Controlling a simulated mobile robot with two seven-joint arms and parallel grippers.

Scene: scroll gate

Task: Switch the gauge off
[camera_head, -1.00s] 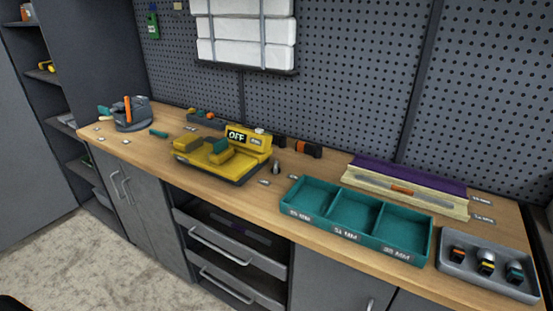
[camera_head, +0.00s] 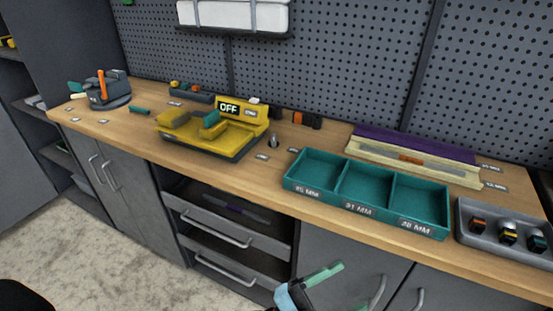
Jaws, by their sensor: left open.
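The yellow gauge (camera_head: 243,131) stands on the left half of the wooden workbench. Its small black display (camera_head: 229,107) reads OFF. A light-coloured button (camera_head: 254,101) sits on top of its raised back part. A teal block (camera_head: 211,124) sits on the gauge. My left gripper (camera_head: 342,289) shows at the bottom edge, in front of the bench and below its top, well away from the gauge. It is open, with nothing seen between its fingers, and partly cut off by the frame. My right gripper is not in view.
A teal three-compartment tray (camera_head: 365,208) stands right of the gauge. A grey tray (camera_head: 500,240) with several small items is at far right. A small metal peg (camera_head: 273,141) stands close to the gauge's right side. An open drawer (camera_head: 225,235) juts out below the bench.

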